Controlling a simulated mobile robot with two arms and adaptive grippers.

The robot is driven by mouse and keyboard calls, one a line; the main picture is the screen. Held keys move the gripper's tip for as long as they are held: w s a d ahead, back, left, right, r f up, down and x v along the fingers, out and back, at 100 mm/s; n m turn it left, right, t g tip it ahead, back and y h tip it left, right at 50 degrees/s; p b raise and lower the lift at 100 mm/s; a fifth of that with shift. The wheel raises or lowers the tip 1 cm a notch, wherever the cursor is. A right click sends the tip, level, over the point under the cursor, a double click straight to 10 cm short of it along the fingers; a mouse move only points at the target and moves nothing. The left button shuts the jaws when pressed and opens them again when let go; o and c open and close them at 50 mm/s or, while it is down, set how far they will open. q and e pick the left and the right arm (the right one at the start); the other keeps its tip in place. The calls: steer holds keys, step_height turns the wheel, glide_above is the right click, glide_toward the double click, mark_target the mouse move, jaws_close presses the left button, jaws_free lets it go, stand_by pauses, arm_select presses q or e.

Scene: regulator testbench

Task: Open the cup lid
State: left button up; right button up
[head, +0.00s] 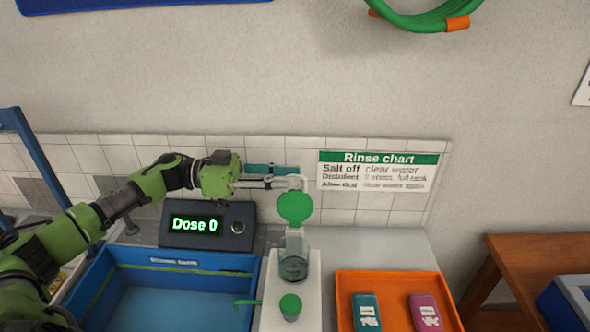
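A clear greenish cup (294,262) stands upright on a white board right of the dose box. A round green lid (295,208) shows above the cup's mouth with its flat face toward me, apparently tilted up. I cannot tell how it joins the cup. My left gripper (268,182) is just above and left of the lid, near a pale bent pipe (303,182). Its fingers point right, and their gap is too small to judge. A smaller item with a green top (290,303) stands in front of the cup. My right gripper is not in view.
A dose box (205,226) reading "Dose 0" stands left of the cup. A blue basin (165,300) lies front left. An orange tray (397,280) with a teal and a pink packet lies right. The grey counter (385,248) behind the tray is clear.

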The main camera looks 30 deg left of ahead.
arm_select(q)
steer(key=shift+x, duration=0.85)
steer(key=shift+d, duration=0.15)
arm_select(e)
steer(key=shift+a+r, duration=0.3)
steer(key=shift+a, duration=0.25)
arm_select(q)
jaws_close()
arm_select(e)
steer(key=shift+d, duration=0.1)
arm_select(q)
steer(key=shift+s, duration=0.2)
steer(key=shift+s+d+r+m+p, duration=0.1)
steer(key=shift+s+d+m+p, duration=0.35)
steer(key=shift+s+m, duration=0.4)
steer(key=shift+s+d+r+m+p, duration=0.1)
steer(key=shift+s+d+m+p, duration=0.2)
steer(key=shift+s+d+m, duration=0.55)
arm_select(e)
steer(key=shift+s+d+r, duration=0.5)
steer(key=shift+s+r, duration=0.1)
